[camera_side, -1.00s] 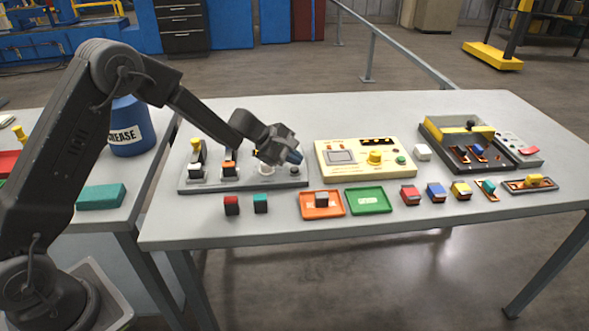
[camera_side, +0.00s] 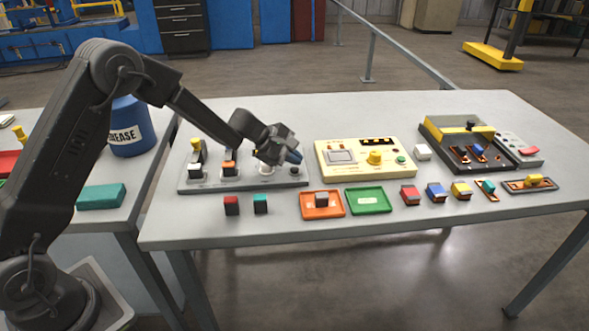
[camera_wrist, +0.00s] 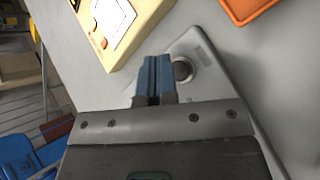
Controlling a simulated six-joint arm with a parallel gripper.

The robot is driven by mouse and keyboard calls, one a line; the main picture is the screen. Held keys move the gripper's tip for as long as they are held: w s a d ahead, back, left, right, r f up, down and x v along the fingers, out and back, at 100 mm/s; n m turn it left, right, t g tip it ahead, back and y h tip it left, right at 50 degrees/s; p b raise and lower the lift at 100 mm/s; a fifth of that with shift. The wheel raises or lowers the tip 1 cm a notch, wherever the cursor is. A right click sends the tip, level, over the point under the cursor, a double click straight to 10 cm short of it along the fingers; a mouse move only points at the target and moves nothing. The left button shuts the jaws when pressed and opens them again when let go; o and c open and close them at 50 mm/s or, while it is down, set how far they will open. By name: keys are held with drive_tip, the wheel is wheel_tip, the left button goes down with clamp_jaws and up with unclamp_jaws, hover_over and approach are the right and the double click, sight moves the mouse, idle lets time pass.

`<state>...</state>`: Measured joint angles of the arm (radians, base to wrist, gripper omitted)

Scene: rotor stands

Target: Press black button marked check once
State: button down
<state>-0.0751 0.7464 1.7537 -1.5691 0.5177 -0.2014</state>
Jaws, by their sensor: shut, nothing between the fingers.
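My gripper (camera_side: 294,157) is shut and empty, with its blue fingertips low over the right end of the grey rotor stand board (camera_side: 215,184). In the wrist view, the shut fingers (camera_wrist: 155,62) are just left of a round dark-grey button-like part (camera_wrist: 183,70) on the board. I cannot tell whether they touch it. No "check" marking is readable on it, so I cannot tell if it is the black button. In the side view, a small round part (camera_side: 295,170) shows just below the fingertips.
A cream control panel (camera_side: 335,175) with a yellow knob stands right of the board. An orange tray (camera_side: 310,212), a green tray (camera_side: 368,208) and several coloured blocks lie in front. A white block and a black-and-yellow fixture (camera_side: 440,130) stand farther right.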

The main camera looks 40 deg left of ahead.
sight(294, 170)
drive_tip(key=shift+f, duration=0.2)
drive_tip(key=shift+f, duration=0.25)
drive_tip(key=shift+f, duration=0.45)
idle(0.8)
drive_tip(key=shift+r, duration=0.9)
drive_tip(key=shift+r, duration=0.1)
drive_tip(key=shift+r, duration=2.4)
